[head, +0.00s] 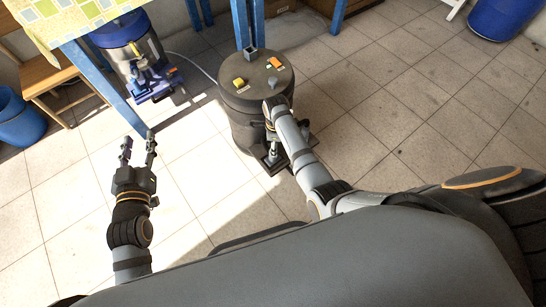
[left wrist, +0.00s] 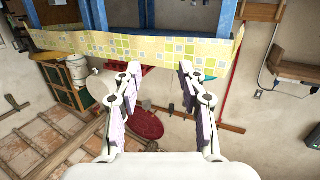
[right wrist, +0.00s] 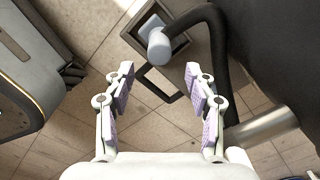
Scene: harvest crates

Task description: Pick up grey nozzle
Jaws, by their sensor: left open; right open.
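A short grey cylinder (right wrist: 158,46), which looks like the grey nozzle, shows in the right wrist view at the end of a curved black hose (right wrist: 213,45). It stands over dark square frames on the floor. My right gripper (right wrist: 160,74) is open and empty, with the cylinder ahead of its fingertips and apart from them. In the head view my right arm is in front of the black drum (head: 240,118) and mostly hides that gripper. My left gripper (head: 138,143) is open and empty above the tiles; it also shows in the left wrist view (left wrist: 158,72).
Small yellow, grey and orange parts lie on the drum's lid. A blue machine (head: 140,55) stands beside a table with a patterned cloth (head: 65,18). A wooden bench (head: 45,75) and a blue bucket (head: 18,118) are at the left.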

